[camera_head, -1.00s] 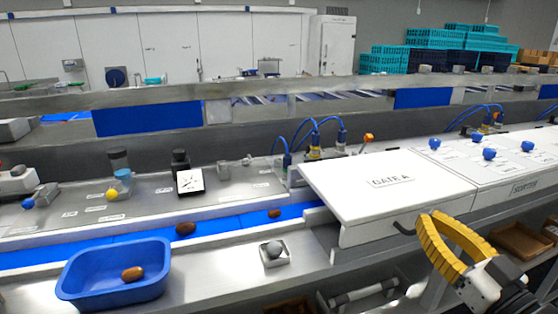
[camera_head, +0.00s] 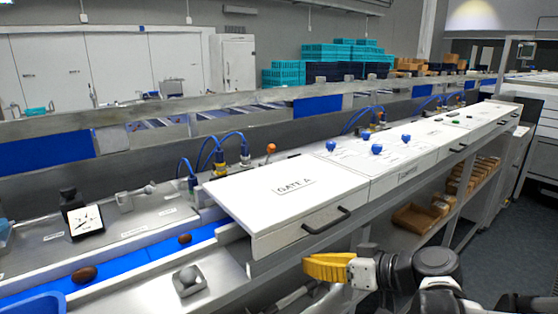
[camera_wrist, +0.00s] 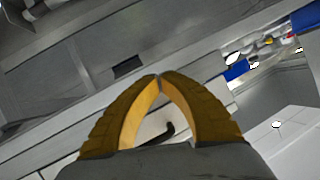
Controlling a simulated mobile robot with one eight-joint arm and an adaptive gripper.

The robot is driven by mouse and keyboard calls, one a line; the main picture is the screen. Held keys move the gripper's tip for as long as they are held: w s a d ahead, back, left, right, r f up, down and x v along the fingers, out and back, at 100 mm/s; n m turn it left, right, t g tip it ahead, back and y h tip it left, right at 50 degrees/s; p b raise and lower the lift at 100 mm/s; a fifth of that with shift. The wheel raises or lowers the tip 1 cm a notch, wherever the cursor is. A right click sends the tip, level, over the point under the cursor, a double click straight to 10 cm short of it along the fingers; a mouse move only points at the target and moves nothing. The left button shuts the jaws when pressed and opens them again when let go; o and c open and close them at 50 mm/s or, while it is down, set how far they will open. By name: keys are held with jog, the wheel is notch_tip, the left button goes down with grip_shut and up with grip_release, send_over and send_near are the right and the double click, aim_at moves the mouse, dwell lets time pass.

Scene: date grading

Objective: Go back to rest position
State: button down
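My gripper (camera_head: 310,267), with yellow fingers, is in the head view in front of the conveyor's front edge, below the white GATE A cover (camera_head: 270,195). In the wrist view my gripper's fingertips (camera_wrist: 160,76) meet, with nothing between them. The cover's dark handle (camera_head: 327,221) is above it in the picture. A brown date (camera_head: 84,274) and another date (camera_head: 185,238) lie on the blue belt (camera_head: 135,261).
A blue tub (camera_head: 35,304) is cut off at the lower left. A small holder with a grey ball (camera_head: 188,280) stands on the front ledge. Shelves with cardboard boxes (camera_head: 415,218) are below the line at right. Dark floor (camera_head: 500,235) is clear at right.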

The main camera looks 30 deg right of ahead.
jog(key=s+a+f+m+g+h+b, duration=0.1)
jog(key=s+a+f+g+h, duration=0.4)
jog(key=a, duration=0.5)
jog(key=shift+s+a+f+m+h+b, duration=0.35)
jog(key=shift+f+h+b, duration=0.35)
jog(key=shift+f, duration=0.25)
